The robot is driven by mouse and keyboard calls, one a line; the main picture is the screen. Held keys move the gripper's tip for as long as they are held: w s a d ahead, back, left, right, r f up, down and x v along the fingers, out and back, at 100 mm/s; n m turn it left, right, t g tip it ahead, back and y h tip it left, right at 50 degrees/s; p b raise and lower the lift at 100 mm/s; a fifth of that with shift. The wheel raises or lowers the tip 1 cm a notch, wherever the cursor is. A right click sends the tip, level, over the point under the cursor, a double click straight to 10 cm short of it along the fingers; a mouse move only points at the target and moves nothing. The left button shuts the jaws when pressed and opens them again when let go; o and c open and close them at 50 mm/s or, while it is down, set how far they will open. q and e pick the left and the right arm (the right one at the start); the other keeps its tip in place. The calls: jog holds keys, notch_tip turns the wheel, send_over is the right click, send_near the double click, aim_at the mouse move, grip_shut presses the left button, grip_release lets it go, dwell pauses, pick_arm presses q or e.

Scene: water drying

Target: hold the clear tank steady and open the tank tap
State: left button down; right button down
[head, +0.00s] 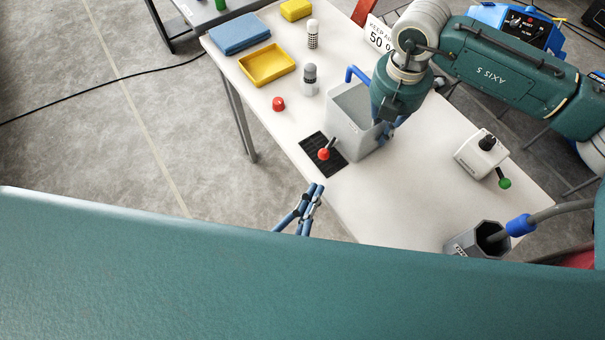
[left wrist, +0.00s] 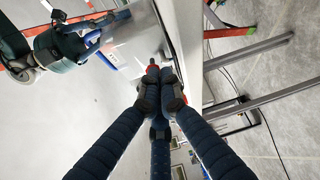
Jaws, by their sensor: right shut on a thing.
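The clear tank (head: 345,128) stands upright on the white table. Its tap has a red knob (head: 323,154) at the near-left side, above a black grate (head: 334,166). My right gripper (head: 368,108) is shut on the tank from above, with blue fingers at its far and near sides. In the left wrist view the tank (left wrist: 128,48) and right gripper (left wrist: 88,38) show at upper left. My left gripper (head: 316,187) is empty, its fingers drawn together, near the table's front edge, apart from the tap. In the left wrist view its fingertips (left wrist: 163,74) appear just before the red knob (left wrist: 152,67).
A white box with a green knob (head: 481,154) and a dark cup (head: 462,243) stand at right.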

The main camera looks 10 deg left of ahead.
pick_arm(q)
jog(key=shift+s+d+r, duration=0.1)
jog(key=shift+s+d, duration=0.9)
jog(key=shift+s, duration=0.1)
jog(key=c, duration=1.9)
grip_release()
jog(key=shift+a, duration=0.1)
jog(key=shift+o, duration=0.2)
jog(key=n+h, duration=0.1)
jog(key=n, duration=2.5)
send_near(324, 154)
jog(key=shift+t, duration=0.3)
jog(key=x, duration=0.3)
jog(key=f+x, duration=0.1)
jog(key=x, duration=0.6)
jog(key=shift+w+f, duration=0.25)
jog(key=shift+f, duration=0.1)
